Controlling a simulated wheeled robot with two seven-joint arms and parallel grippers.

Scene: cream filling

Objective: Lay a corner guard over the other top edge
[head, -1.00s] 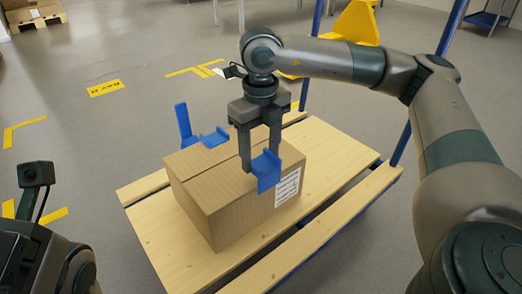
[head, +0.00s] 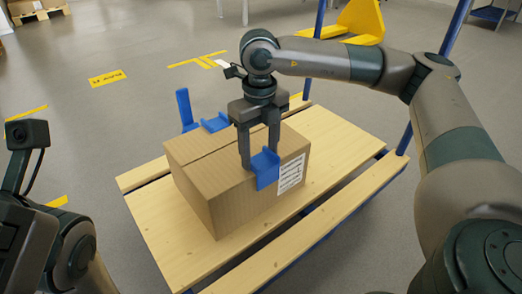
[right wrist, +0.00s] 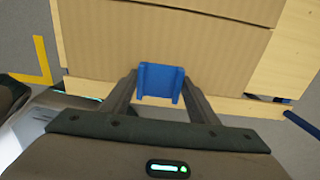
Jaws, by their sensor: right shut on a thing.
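A closed brown cardboard box (head: 205,160) stands on a wooden pallet. My right gripper (head: 260,155) is shut on a blue corner guard (head: 266,170), an angled piece at the box's near top edge. One flange is over the top and one hangs before the near side; I cannot tell whether it touches. The right wrist view shows this guard (right wrist: 161,83) between the fingers, with the box (right wrist: 165,45) beyond. Another blue guard (head: 215,123) lies at the box's far top edge. My left arm shows at the left, but its gripper is out of view.
The wooden pallet (head: 165,240) leaves bare slats around the box. A blue upright piece (head: 186,110) stands behind the box. Blue posts (head: 405,140) rise at the right. A yellow pallet jack (head: 360,22) stands behind, and the left floor is open.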

